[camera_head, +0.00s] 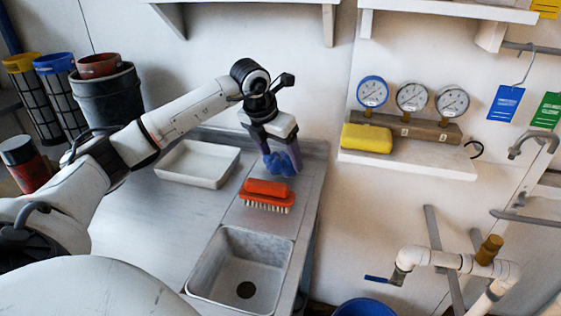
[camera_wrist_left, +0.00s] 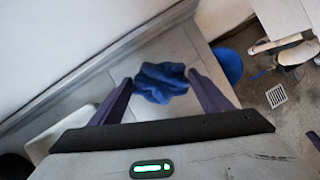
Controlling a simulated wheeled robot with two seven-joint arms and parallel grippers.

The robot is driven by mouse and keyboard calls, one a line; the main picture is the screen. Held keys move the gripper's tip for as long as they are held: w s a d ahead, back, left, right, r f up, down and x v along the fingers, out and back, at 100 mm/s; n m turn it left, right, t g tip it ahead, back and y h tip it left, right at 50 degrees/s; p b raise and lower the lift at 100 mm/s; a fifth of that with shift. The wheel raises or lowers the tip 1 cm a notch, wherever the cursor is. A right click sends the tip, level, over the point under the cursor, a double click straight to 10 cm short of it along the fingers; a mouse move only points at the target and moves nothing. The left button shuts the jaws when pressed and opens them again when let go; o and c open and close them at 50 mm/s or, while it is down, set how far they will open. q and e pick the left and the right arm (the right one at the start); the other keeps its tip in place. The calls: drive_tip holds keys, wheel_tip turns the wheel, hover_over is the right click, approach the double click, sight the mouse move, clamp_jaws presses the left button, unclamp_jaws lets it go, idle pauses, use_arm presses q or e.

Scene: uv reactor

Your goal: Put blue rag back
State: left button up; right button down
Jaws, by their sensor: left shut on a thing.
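The blue rag (camera_head: 279,163) is a crumpled cloth at the back right of the metal counter (camera_head: 160,230), behind the orange brush. My left gripper (camera_head: 282,158) points down from above with its purple fingers at the rag and is shut on it. In the left wrist view the rag (camera_wrist_left: 160,82) sits bunched between the two fingertips (camera_wrist_left: 160,88). I cannot tell whether the rag touches the counter. My right gripper is not in view.
A white tray (camera_head: 198,178) lies left of the rag. An orange brush (camera_head: 267,194) and a sink (camera_head: 238,268) are in front. A shelf at right holds a yellow sponge (camera_head: 366,138) and gauges (camera_head: 412,98). A blue bucket (camera_head: 364,308) stands below.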

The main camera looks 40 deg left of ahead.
use_arm(q)
drive_tip(key=shift+f, duration=0.85)
drive_tip(key=o, duration=0.9)
drive_tip(key=shift+o, duration=0.2)
drive_tip(key=p+v, duration=0.1)
drive_tip(key=v, duration=1.1)
